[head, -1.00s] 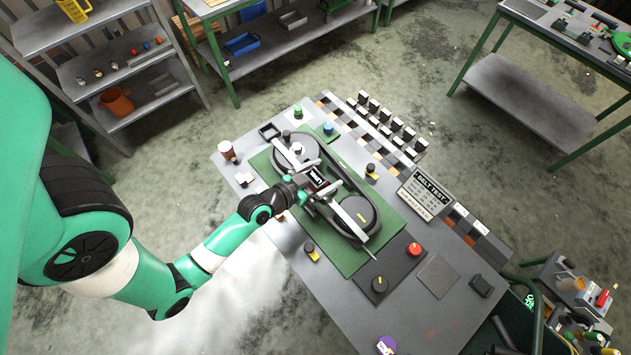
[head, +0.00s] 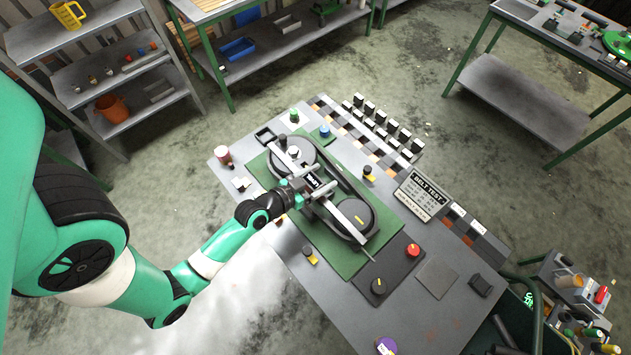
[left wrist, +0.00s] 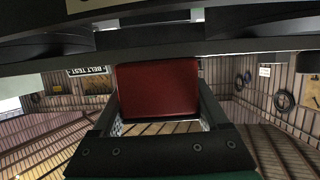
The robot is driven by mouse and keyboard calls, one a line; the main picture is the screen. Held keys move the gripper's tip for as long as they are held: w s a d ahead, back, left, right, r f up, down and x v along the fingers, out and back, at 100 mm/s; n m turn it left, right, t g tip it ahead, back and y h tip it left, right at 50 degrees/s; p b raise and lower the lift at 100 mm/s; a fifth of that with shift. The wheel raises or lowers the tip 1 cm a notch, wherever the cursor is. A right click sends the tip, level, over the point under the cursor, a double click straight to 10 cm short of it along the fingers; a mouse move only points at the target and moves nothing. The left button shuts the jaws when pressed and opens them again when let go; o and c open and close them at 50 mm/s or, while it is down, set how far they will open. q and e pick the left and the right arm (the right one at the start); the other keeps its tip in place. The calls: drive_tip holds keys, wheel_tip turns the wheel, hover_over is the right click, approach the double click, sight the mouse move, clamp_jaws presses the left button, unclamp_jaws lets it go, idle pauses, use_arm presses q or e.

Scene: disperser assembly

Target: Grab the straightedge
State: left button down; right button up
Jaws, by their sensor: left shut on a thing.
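The straightedge (head: 347,215) is a long, thin pale bar. It lies diagonally across the belt drive's two dark pulleys (head: 357,217) on a green mat (head: 382,226). My left gripper (head: 312,184) is over the middle of the bar, between the pulleys, and is shut on it. In the left wrist view a red block (left wrist: 158,88), which looks like its grip, sits between my fingers (left wrist: 160,118). A dark bar runs across above the block. The fingers hide the bar's middle in the head view. Whether the bar touches the pulleys cannot be told. My right gripper is not in view.
The grey workbench (head: 330,315) carries a BELT TEST sign (head: 424,193), several small black-and-white blocks, a red-topped knob (head: 413,250), a blue knob (head: 325,131) and a brown-red cup (head: 223,155). Shelves (head: 130,75) stand at back left. The bench's front part is mostly clear.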

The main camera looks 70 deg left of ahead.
use_arm(q)
drive_tip(key=shift+r, duration=0.5)
drive_tip(key=w+d+r+p, duration=0.2)
drive_tip(key=w+d+r, duration=0.1)
drive_tip(key=w+r, duration=0.9)
drive_tip(key=shift+w, duration=0.9)
